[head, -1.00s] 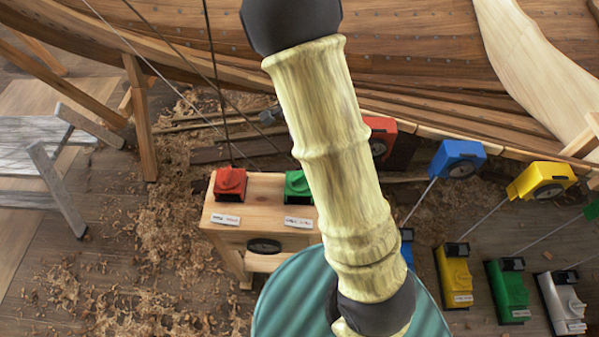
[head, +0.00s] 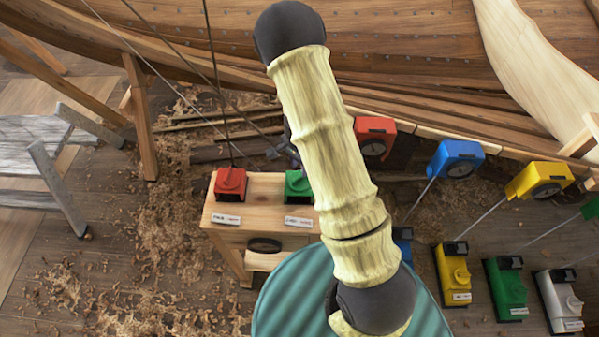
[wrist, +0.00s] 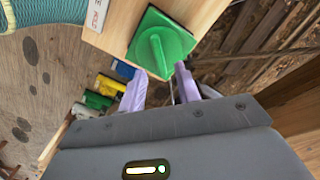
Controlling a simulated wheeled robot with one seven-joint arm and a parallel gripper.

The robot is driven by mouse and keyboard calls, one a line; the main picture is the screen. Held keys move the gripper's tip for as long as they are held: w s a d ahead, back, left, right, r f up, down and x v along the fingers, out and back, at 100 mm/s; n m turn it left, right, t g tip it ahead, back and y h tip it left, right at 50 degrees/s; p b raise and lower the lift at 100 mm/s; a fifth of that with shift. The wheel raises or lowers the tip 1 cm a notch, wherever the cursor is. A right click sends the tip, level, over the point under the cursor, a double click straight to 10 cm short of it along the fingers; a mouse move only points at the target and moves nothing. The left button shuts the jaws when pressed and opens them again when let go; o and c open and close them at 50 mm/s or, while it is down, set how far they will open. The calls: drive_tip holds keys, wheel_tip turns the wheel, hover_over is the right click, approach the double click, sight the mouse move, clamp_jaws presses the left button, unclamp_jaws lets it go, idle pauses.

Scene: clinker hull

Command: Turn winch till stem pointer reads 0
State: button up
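A red winch (head: 230,184) with a raised knob and a green winch (head: 298,186) sit on a wooden bench (head: 262,215), each with a white label below it that I cannot read. In the wrist view the green winch (wrist: 160,45) fills the upper middle, its ridge-shaped handle pointing toward my gripper (wrist: 160,84). My two purple fingers are spread apart with nothing between them, just short of the block's near corner. In the head view my gripper is mostly hidden behind my arm. No stem pointer reading is legible.
Red (head: 375,137), blue (head: 457,158) and yellow (head: 540,181) gauge boxes hang along the hull (head: 430,60). Yellow (head: 454,275), green (head: 508,288) and white (head: 560,300) winches stand on the floor at right. Lines run up from the bench. A grey trestle (head: 60,180) stands at left.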

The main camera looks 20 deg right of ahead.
sight(299, 175)
drive_tip(key=shift+f+p, duration=0.3)
drive_tip(key=shift+f, duration=2.05)
clamp_jaws()
